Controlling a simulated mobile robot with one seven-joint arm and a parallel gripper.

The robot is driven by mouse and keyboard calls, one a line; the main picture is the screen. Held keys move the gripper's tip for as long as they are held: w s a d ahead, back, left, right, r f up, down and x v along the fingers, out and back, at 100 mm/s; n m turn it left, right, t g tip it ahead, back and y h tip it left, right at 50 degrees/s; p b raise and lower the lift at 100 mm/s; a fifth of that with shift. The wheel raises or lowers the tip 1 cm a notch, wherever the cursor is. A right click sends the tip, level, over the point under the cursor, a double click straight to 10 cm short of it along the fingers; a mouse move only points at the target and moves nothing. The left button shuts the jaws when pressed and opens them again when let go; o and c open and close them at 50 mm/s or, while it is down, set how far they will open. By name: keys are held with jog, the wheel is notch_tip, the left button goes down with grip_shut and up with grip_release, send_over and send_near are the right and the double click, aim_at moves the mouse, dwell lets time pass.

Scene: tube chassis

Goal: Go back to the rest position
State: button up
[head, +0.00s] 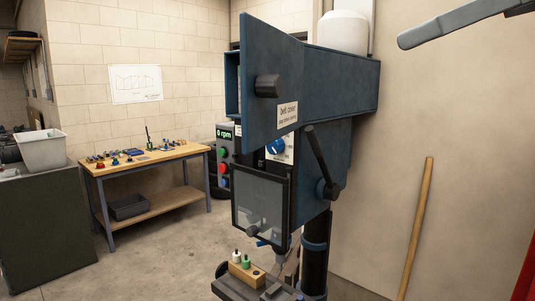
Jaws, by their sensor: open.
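My gripper cannot be made out in the head view. A light grey bar with a rounded end (450,24) reaches in from the top right corner, with a dark piece at its right end. I cannot tell what it belongs to. The blue drill press (340,85) stands in the middle, with its belt cover (268,120) swung open towards me. A clear guard (260,205) hangs in front of its spindle. On its table (235,288) lies a wooden block (246,274) with a white bottle (237,256) and a green bottle (246,262) at it.
A workbench (140,161) with several small parts stands at the back left. A grey bin (42,150) sits on a dark cabinet (45,235) at the left. A wooden pole (415,230) leans on the right wall. Floor (165,255) between bench and press is clear.

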jog(key=w+a+f+m+h, duration=0.1)
jog(key=a+f+m+h, duration=0.25)
jog(key=f, duration=0.75)
jog(key=w+a+f+m+h, duration=0.15)
jog(key=f+m, duration=0.35)
jog(key=f, duration=0.5)
jog(key=s+f+m+g+h, duration=0.1)
jog(key=s+f+m+h, duration=0.1)
jog(key=f, duration=0.8)
jog(key=s+f+m+h, duration=0.2)
jog(key=s+f+h, duration=0.1)
jog(key=f, duration=0.6)
jog(key=shift+a+f+g+h, duration=0.2)
jog(key=shift+f+g+h, duration=0.2)
jog(key=shift+h, duration=0.2)
jog(key=shift+r, duration=0.1)
jog(key=shift+c, duration=1.4)
jog(key=shift+w+a, duration=0.1)
